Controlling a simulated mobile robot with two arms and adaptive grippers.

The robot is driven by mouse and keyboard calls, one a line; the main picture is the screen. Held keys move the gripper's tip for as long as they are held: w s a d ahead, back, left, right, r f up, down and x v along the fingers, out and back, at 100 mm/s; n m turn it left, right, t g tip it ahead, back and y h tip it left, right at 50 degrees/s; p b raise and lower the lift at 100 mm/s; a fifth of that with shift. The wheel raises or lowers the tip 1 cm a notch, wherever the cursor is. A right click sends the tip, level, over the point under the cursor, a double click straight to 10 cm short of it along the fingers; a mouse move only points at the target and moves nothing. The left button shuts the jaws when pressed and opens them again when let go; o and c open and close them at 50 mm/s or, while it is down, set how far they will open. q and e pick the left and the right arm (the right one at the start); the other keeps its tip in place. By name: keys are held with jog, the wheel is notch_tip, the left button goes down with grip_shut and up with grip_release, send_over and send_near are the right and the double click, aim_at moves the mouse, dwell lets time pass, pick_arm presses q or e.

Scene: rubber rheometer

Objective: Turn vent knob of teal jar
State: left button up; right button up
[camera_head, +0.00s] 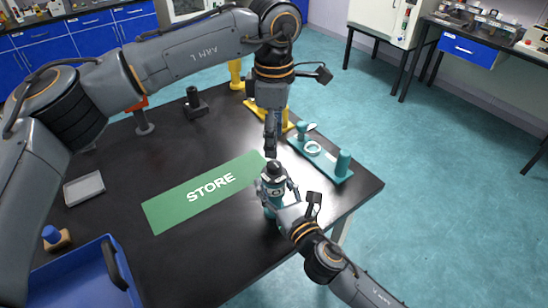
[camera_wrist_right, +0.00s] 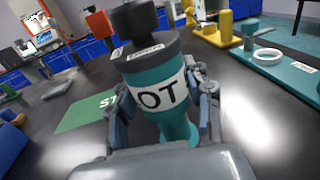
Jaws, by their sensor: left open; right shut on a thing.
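The teal jar (camera_head: 269,207) has a white label, a grey collar and a black vent knob (camera_head: 274,167) on top. It is near the front right edge of the black table. My right gripper (camera_head: 273,189) is shut around the jar's body; in the right wrist view its fingers flank the jar (camera_wrist_right: 161,97), and the knob (camera_wrist_right: 135,18) stands clear above. My left gripper (camera_head: 271,149) points down just above the knob and is open. I cannot tell whether its fingertips touch the knob, or whether the jar's base touches the table.
A green STORE mat (camera_head: 188,203) lies left of the jar. A teal stand (camera_head: 326,160) with a ring is behind it to the right, and a yellow stand (camera_head: 254,107) is farther back. A blue bin (camera_head: 75,280) is at front left. The table between bin and jar is clear.

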aim_at(274, 163)
pick_arm(q)
notch_tip(274, 163, down, 7)
jog(key=shift+r, duration=0.15)
grip_shut()
dwell(0.4)
